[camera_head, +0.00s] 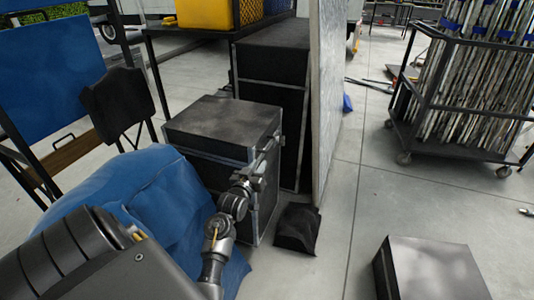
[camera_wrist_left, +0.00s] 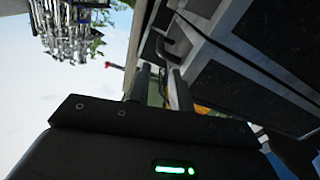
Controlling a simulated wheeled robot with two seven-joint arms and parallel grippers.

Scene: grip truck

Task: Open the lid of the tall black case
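A tall black case (camera_head: 215,124) with grey metal edges stands on the floor left of centre in the head view. Its top is flat and its lid looks closed. My left gripper (camera_head: 268,150) is at the case's right side, close to the upper edge. In the left wrist view the fingers (camera_wrist_left: 158,88) point along a dark, metal-edged case side (camera_wrist_left: 255,75). A dark bent handle-like piece (camera_wrist_left: 172,48) shows just beyond them. I cannot tell whether the fingers touch the case or hold anything. My right gripper is not in view.
A second, larger black case (camera_head: 270,75) stands behind, beside an upright pale panel (camera_head: 333,95). A blue cloth-covered object (camera_head: 150,185) is at the left. A black bag-like item (camera_head: 297,229) and another black case (camera_head: 430,270) are on the floor. A loaded cart (camera_head: 465,95) is at right.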

